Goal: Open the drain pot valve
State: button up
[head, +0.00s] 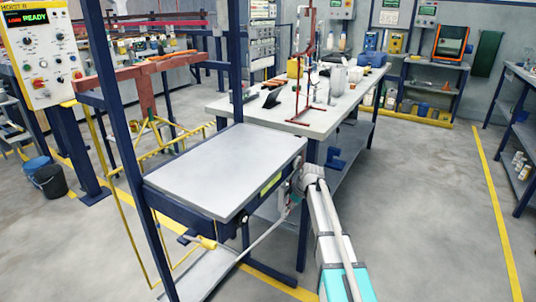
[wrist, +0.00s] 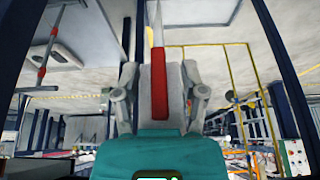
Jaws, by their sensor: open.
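In the wrist view a red bar (wrist: 159,85), which looks like the valve handle, stands between the spread fingers of my gripper (wrist: 160,88). A pale narrow piece continues beyond its far end. I cannot tell whether either finger touches it. My gripper is open. In the head view my gripper (head: 297,184) is at the right side of the grey-topped drain tray (head: 225,172), just below its rim. My arm hides most of the valve there, and I cannot make out the drain pot itself.
A blue frame post (head: 130,150) stands left of the tray. A long workbench (head: 345,108) with a red stand (head: 308,70) is behind it. A thin pipe (head: 255,240) runs below the tray. Open floor (head: 430,200) lies to the right, up to a yellow line (head: 497,215).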

jog(key=s+f+m+g+h, duration=0.15)
jog(key=s+m, duration=0.35)
jog(key=s, duration=1)
jog(key=s+m+g+h, duration=0.15)
jog(key=s+m, duration=0.45)
jog(key=s, duration=0.8)
notch_tip(320, 180, up, 32)
jog(key=p, duration=3.1)
jog(key=shift+d+t+h+p, duration=0.25)
jog(key=shift+t+h+p, duration=0.05)
